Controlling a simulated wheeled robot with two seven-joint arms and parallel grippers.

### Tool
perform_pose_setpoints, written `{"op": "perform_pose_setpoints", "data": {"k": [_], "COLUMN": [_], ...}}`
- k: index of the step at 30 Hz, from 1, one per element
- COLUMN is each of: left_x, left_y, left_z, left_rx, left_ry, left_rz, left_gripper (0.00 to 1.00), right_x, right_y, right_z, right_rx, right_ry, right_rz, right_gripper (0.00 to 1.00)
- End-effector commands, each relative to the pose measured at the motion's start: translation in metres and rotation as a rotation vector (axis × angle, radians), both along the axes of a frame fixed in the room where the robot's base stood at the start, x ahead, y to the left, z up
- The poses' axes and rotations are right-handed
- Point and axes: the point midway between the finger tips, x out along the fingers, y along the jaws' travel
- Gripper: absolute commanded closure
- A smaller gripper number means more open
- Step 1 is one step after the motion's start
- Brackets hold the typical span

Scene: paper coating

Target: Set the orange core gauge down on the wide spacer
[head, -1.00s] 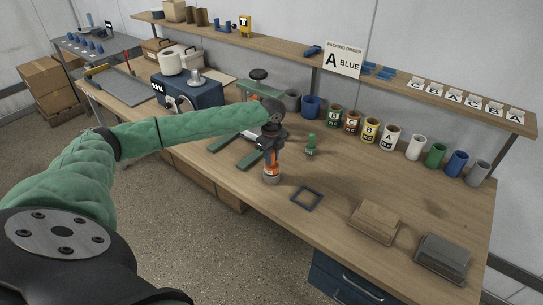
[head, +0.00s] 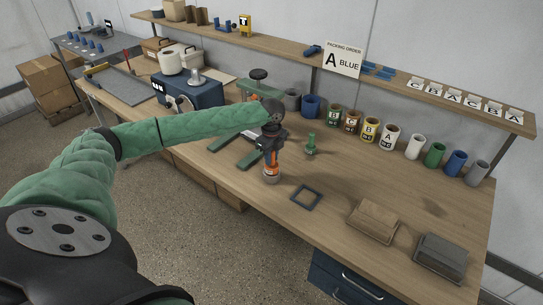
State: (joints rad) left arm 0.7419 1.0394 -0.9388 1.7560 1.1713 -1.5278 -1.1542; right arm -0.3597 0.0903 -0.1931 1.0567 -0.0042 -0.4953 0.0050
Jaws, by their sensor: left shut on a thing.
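My left gripper (head: 271,158) is shut on the orange core gauge (head: 272,170) and holds it upright, pointing down, over the front part of the workbench. A grey round piece, perhaps the wide spacer (head: 271,180), shows directly under the gauge's lower end. I cannot tell whether the two touch or are apart. The gripper hides the gauge's upper part. My right gripper is not in view.
A dark square frame (head: 306,197) lies flat just right of the gauge. A small green piece (head: 311,145) stands behind it. Several labelled cups (head: 370,130) line the back. Tan and grey blocks (head: 374,220) lie at right on the bench (head: 345,180).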

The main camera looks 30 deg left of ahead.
Motion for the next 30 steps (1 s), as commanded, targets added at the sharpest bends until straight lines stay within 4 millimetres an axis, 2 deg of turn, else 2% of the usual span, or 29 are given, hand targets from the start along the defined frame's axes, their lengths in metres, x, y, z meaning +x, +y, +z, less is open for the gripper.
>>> {"op": "perform_pose_setpoints", "data": {"k": [5,11,12,15,16,23,30], "left_x": [0.0,0.0,0.0,0.0,0.0,0.0,0.0], "left_y": [0.0,0.0,0.0,0.0,0.0,0.0,0.0], "left_z": [0.0,0.0,0.0,0.0,0.0,0.0,0.0], "left_rx": [0.0,0.0,0.0,0.0,0.0,0.0,0.0], "left_ry": [0.0,0.0,0.0,0.0,0.0,0.0,0.0], "left_rz": [0.0,0.0,0.0,0.0,0.0,0.0,0.0], "left_gripper": [1.0,1.0,0.73,0.53,0.51,0.51,0.51], "right_x": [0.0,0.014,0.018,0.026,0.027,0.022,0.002], "right_y": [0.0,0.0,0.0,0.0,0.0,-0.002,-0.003], "right_z": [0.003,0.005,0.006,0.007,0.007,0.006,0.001], "right_rx": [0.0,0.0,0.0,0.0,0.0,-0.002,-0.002], "right_ry": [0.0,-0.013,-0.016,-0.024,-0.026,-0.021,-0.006], "right_rz": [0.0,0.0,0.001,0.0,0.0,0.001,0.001], "right_gripper": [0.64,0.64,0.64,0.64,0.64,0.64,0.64]}}
